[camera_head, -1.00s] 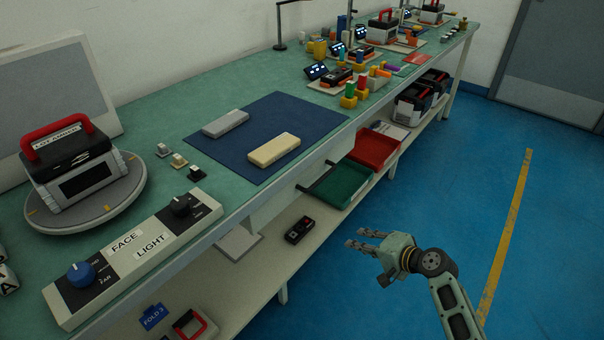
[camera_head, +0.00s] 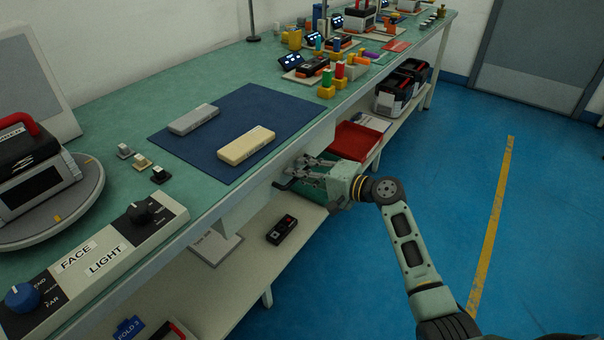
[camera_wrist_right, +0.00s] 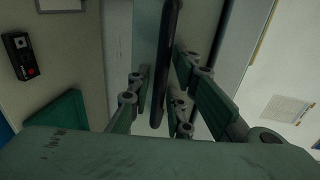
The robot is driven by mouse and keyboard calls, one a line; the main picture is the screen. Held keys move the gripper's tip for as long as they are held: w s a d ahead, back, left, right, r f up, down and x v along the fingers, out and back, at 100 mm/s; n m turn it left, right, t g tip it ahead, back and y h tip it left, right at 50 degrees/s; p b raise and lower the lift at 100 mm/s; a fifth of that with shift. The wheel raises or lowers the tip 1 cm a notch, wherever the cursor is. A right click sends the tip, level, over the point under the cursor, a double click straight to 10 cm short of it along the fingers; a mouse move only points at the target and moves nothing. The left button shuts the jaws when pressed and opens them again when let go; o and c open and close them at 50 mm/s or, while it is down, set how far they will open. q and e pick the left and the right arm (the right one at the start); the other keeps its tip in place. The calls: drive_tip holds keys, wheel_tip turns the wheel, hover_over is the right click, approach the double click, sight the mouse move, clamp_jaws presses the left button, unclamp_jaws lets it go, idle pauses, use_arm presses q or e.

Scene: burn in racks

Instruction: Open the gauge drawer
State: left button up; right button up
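The gauge drawer's pale front (camera_head: 244,204) sits under the workbench edge, below the blue mat; it looks shut. Its dark bar handle (camera_head: 281,186) shows just beside my right gripper's fingertips. In the right wrist view the black handle (camera_wrist_right: 168,55) runs between the fingers of my right gripper (camera_wrist_right: 160,85). The fingers stand apart on either side of the bar, with a gap visible on the left. Contact on the right side is hard to tell. In the head view my right gripper (camera_head: 296,172) reaches the bench front from the right. My left gripper is not in view.
A green tray (camera_head: 314,192), partly hidden by my gripper, and a red tray (camera_head: 356,142) sit on the lower shelf. A dark handheld device (camera_head: 282,229) lies there too. Grey (camera_head: 194,119) and cream (camera_head: 246,145) blocks lie on the blue mat (camera_head: 262,106). The blue floor at right is clear.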

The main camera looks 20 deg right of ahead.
drive_tip(key=shift+c, duration=0.2)
clamp_jaws()
idle(0.5)
